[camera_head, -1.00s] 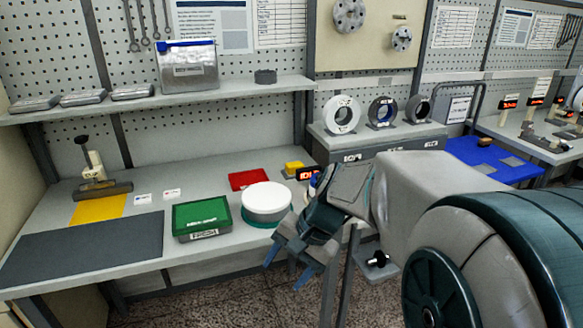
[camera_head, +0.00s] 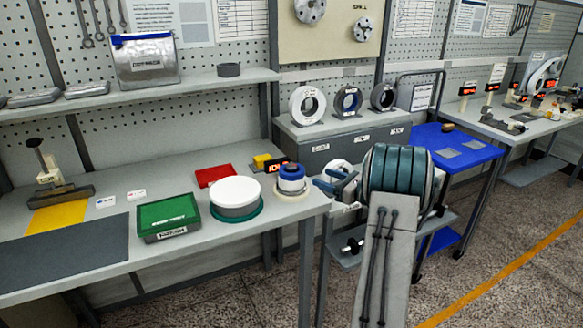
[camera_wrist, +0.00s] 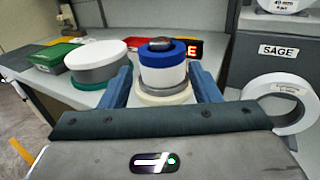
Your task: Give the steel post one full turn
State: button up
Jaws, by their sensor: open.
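A short round spindle stack (camera_head: 291,181) stands near the bench's right end. It has a white body, a blue ring and a cream base. A dark, shiny metal top (camera_wrist: 160,44) pokes up through the blue ring (camera_wrist: 163,52); it looks like the steel post, its lower part hidden by the ring. My gripper (camera_head: 330,184) is open and empty, just right of the stack in the head view. In the wrist view my gripper's blue fingers (camera_wrist: 160,75) frame the stack left and right, apart from the post; whether they touch the stack is unclear.
A white-topped drum (camera_head: 236,188) on a green base stands left of the stack, with a green box (camera_head: 168,214) beyond. A red-digit display (camera_head: 277,166) and yellow block sit behind. A grey cabinet (camera_head: 345,141) with several rings and a blue cart (camera_head: 455,146) are to the right.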

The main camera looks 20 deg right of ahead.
aim_at(291, 165)
jog(key=p+x, duration=0.1)
jog(key=x, duration=1.2)
jog(key=shift+w+a+p, duration=0.1)
jog(key=shift+w+p, duration=0.2)
jog(key=shift+p, duration=0.05)
jog(key=c, duration=1)
